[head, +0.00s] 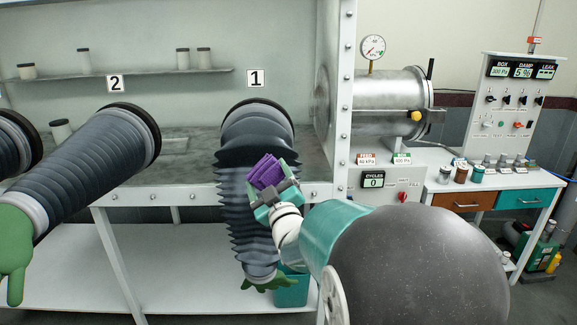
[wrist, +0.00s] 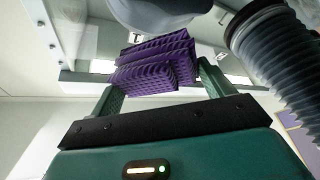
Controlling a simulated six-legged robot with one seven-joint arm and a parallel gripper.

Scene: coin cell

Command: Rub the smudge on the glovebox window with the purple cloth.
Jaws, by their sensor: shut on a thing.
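The purple cloth (head: 266,171) is a folded, ribbed pad in my gripper (head: 274,192). In the wrist view the cloth (wrist: 155,62) sits between the two green fingers of my gripper (wrist: 160,84), which are shut on it. In the head view the gripper and cloth overlap the dark bellows sleeve of glove port 1 (head: 245,160). The glovebox window (head: 190,110) spans the box front behind them. I cannot tell how far the cloth is from the window. I cannot make out a smudge on the glass.
A second glove sleeve (head: 95,155) sticks out at port 2, left of my gripper. A steel cylindrical chamber (head: 385,100) and a control box (head: 387,188) stand to the right. A teal bin (head: 291,290) is below sleeve 1. Jars stand on a shelf (head: 130,74) inside.

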